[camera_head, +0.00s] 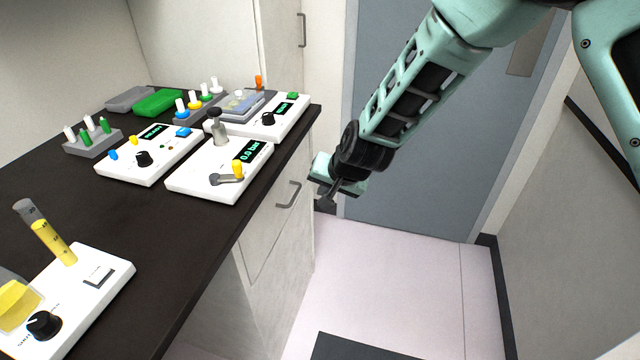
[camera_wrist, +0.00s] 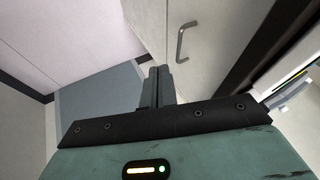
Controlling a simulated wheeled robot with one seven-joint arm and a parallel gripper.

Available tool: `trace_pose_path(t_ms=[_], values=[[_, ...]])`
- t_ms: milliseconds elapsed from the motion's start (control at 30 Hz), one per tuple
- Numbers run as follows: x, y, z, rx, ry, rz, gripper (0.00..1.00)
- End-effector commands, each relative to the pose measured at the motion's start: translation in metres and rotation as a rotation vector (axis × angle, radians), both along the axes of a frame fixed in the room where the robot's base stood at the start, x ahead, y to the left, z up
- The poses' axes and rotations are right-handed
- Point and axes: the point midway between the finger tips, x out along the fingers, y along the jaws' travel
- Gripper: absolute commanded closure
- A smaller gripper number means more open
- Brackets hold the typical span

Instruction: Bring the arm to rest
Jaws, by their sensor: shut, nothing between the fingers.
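My arm, pale green, reaches down from the top right in the head view. My gripper (camera_head: 326,200) hangs over the floor just right of the counter's front edge, apart from the counter and from the cabinet handle. In the wrist view my gripper (camera_wrist: 158,80) shows its two dark fingers together, with nothing between them. It points toward the floor and the cabinet front.
A dark counter (camera_head: 120,215) at left carries several white devices, one with a yellow tube (camera_head: 55,242). Cabinet doors with a handle (camera_head: 289,195) lie below. A grey-blue door (camera_head: 420,170) stands behind. The pale floor (camera_head: 400,270) is mostly clear.

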Motion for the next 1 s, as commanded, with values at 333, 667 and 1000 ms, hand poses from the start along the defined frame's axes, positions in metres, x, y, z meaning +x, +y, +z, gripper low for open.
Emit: trace_pose_path(t_ms=[333,667,1000], values=[[-0.04,0.006,0.039,-0.012,0.037,0.119,1.0],[-0.214,-0.032,0.13,-0.196,0.178,0.579,1.0],[-0.324,-0.112,0.155,-0.44,0.279,0.837,1.0]])
